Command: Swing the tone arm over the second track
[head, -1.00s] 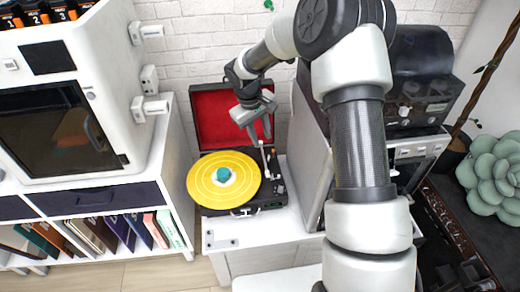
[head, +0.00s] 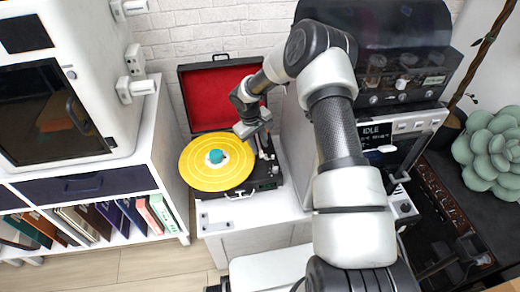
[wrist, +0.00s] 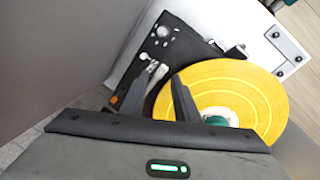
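The yellow record (head: 205,172) with a teal centre (head: 216,156) lies on the record player (head: 268,181), whose red-lined lid (head: 215,92) stands open. The record also shows in the wrist view (wrist: 235,82). The pale tone arm (wrist: 153,70) is beside the record, on the side away from the centre. My gripper (wrist: 160,88) is open, its two dark fingers pointing down at the player, with the tone arm's visible end appearing in the gap between them. In the head view my gripper (head: 263,145) hides part of the tone arm. I cannot tell whether a finger touches it.
The player stands on a white cabinet (head: 232,215). A grey-sided machine (head: 297,135) rises close on its right. A white shelf unit (head: 165,125) with a large white appliance (head: 105,60) stands to the left. The wall is behind the lid.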

